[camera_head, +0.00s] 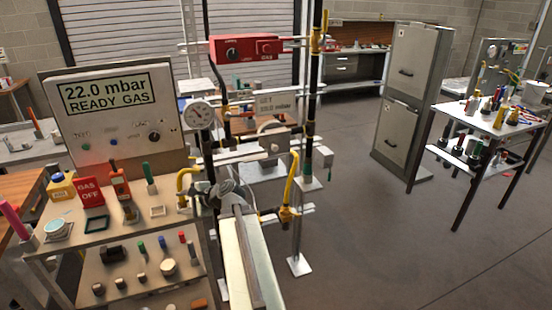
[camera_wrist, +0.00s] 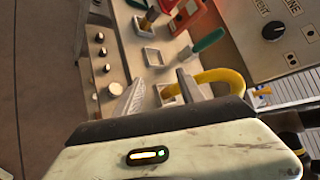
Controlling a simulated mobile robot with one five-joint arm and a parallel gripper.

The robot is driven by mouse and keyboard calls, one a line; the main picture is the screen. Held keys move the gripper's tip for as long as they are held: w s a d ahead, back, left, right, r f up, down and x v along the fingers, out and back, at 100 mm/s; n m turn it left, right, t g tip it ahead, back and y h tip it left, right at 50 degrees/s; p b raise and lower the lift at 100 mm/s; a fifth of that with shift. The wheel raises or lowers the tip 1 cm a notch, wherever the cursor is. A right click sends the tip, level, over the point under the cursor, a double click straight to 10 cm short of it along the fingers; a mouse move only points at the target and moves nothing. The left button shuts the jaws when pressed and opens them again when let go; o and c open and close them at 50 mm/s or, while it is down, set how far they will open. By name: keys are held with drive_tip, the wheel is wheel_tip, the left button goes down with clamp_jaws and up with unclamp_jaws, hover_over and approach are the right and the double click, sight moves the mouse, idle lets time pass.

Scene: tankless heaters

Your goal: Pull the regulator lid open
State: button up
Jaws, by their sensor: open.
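A grey body with a rounded top, which looks like the regulator (camera_head: 273,143), sits on the horizontal pipe right of the dial gauge in the head view. Whether its lid is shut is too small to tell. My gripper (camera_head: 226,190) is below and left of it, apart from it, close to a yellow bent pipe (camera_head: 184,186). In the wrist view my gripper (camera_wrist: 160,93) has its two fingers spread with nothing held between them. The yellow pipe (camera_wrist: 219,77) shows just beyond the right finger there. I cannot make out the regulator in the wrist view.
A tool cart (camera_head: 120,228) with a display box (camera_head: 110,115) stands at left. A red control box (camera_head: 258,48) and upright pipes rise around the regulator. Another yellow pipe (camera_head: 291,185) hangs right of my arm. The floor at right is clear up to a tool table (camera_head: 490,122).

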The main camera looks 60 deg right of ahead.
drive_tip(key=s+d+r+m+t+h, duration=0.1)
drive_tip(key=s+d+r+m+h, duration=0.2)
drive_tip(key=d, duration=0.4)
drive_tip(key=s+d+m+t+h+b, duration=0.1)
drive_tip(key=s+d+m, duration=0.3)
drive_tip(key=d, duration=0.2)
drive_tip(key=s+d+r+m+t+h, duration=0.1)
drive_tip(key=s+d+r+m+h, duration=0.2)
drive_tip(key=d, duration=0.4)
drive_tip(key=m+g+h+b, duration=0.1)
drive_tip(key=m+h, duration=0.4)
drive_tip(key=m, duration=0.5)
approach(275, 149)
drive_tip(key=x, duration=0.8)
drive_tip(key=shift+w+d, duration=0.15)
drive_tip(key=shift+d, duration=0.05)
drive_tip(key=shift+r, duration=0.1)
clamp_jaws()
